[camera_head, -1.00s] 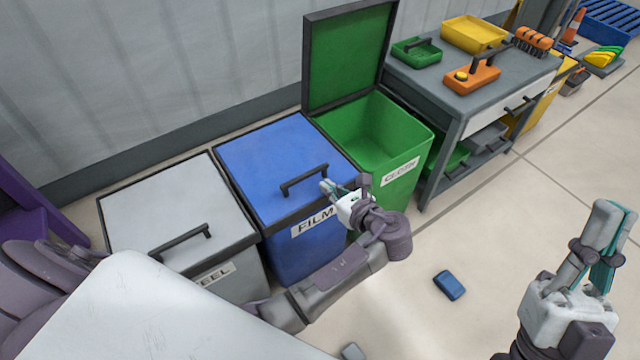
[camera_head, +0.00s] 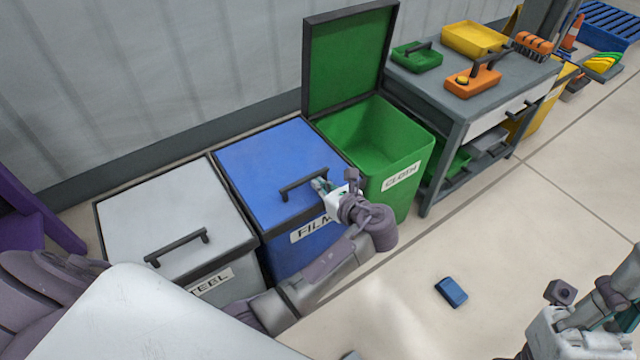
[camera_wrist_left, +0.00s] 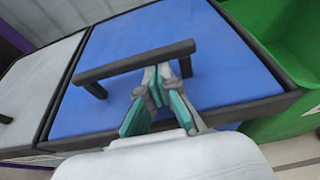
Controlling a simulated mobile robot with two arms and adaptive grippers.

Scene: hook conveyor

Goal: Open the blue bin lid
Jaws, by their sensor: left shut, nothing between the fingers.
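The blue bin (camera_head: 285,165) labelled FILM stands between a grey bin and a green bin. Its blue lid is closed, with a dark bar handle (camera_head: 303,184) near the front edge. The handle also shows in the left wrist view (camera_wrist_left: 120,66). My left gripper (camera_head: 318,184) is at the right end of this handle, shut and empty. In the left wrist view its fingertips (camera_wrist_left: 158,72) meet at the handle bar, seemingly at or just under it; whether they touch is unclear. My right gripper (camera_head: 610,300) is at the lower right, partly cut off, away from the bins.
The grey bin (camera_head: 165,205) on the left has a closed lid. The green bin (camera_head: 375,150) labelled CLOTH stands open, its raised lid (camera_head: 350,62) upright at the back. A workbench (camera_head: 480,95) with trays is to the right. A blue block (camera_head: 451,292) lies on clear floor.

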